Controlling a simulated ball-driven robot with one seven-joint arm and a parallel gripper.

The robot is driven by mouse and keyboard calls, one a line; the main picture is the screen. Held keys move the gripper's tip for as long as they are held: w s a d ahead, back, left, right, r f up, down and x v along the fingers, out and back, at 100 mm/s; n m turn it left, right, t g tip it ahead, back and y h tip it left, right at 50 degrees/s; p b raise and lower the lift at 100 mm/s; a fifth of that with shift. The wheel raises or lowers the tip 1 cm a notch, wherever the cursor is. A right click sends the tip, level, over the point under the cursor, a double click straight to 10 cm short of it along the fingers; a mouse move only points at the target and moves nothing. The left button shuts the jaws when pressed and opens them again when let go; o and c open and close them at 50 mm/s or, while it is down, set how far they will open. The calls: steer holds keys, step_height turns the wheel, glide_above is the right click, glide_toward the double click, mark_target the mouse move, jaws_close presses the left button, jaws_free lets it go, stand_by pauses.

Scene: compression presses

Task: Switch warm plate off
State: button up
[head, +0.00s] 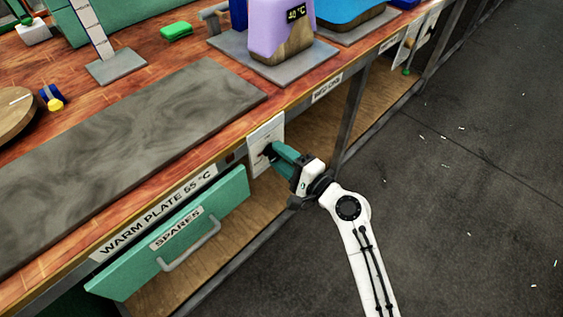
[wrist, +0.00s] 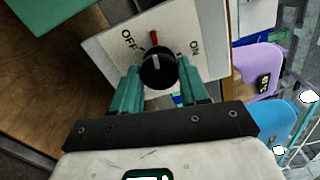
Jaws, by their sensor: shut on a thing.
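The warm plate (head: 130,140) is a long grey slab on the bench, above a front label reading WARM PLATE 55 °C. Its switch panel (head: 262,134) is a pale plate on the bench front, right of that label. The wrist view shows the panel (wrist: 105,45) with OFF on the left, ON on the right and a black round knob (wrist: 158,72). The knob's white line points up, near a red mark between the words. My gripper (head: 271,152) is at the panel, its green fingers shut on the knob; it also shows in the wrist view (wrist: 160,70).
A green SPARES drawer (head: 175,235) stands pulled out below the plate, left of my gripper. A purple press (head: 280,30) reading 40 °C and a blue one (head: 345,12) stand farther along the bench. The floor (head: 470,190) on the right is open.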

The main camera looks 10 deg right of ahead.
steer(key=n+b, duration=0.2)
steer(key=n, duration=0.1)
steer(key=n+b, duration=0.2)
steer(key=shift+f, duration=0.25)
steer(key=shift+r+n+b, duration=0.15)
steer(key=shift+n+b, duration=0.85)
steer(key=shift+n, duration=0.6)
steer(key=o, duration=1)
steer(key=shift+r, duration=0.1)
steer(key=shift+o, duration=0.2)
steer(key=shift+s, duration=0.1)
steer(key=v, duration=1)
steer(key=shift+s+d, duration=0.2)
steer(key=shift+s, duration=0.05)
